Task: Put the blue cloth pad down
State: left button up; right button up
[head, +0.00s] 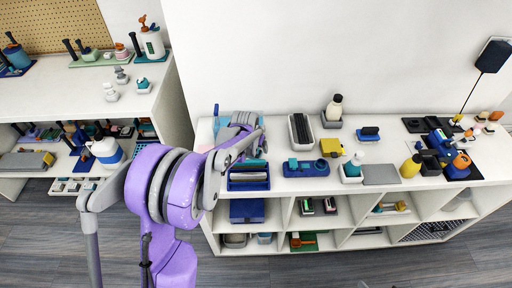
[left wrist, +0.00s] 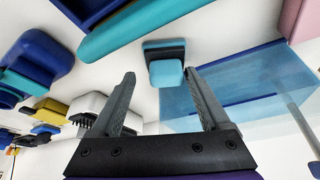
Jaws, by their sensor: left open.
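A small pad (left wrist: 166,72), light blue with a dark navy back part, lies on the white top in the left wrist view. I take it to be the blue cloth pad. My left gripper (left wrist: 160,78) is open, and the pad shows between and just beyond its fingertips, with no finger seen closed on it. In the head view my left gripper (head: 254,140) is over the left end of the white shelf unit, and the arm hides part of that area. I cannot make out the pad surely there. My right gripper is not in view.
A translucent blue tray (left wrist: 235,88) is close to the right finger. A dark blue caddy (head: 248,184) stands at the shelf's front edge, with a teal bar (left wrist: 150,22) near it. A blue holder (head: 306,169) and a grey-white bin (head: 300,131) stand to the right.

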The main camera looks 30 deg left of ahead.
pick_arm(q)
jog(key=a+v, duration=0.1)
jog(key=v, duration=1.1)
jog(key=s+d+f+m, duration=0.1)
jog(key=s+d, duration=0.6)
jog(key=s, duration=0.5)
jog(key=s+d+f, duration=0.2)
jog(key=s+d, duration=0.6)
jog(key=s, duration=0.5)
jog(key=shift+m+t+h+p, duration=0.3)
jog(key=shift+m+h+p, duration=0.05)
jog(key=shift+m+h, duration=0.05)
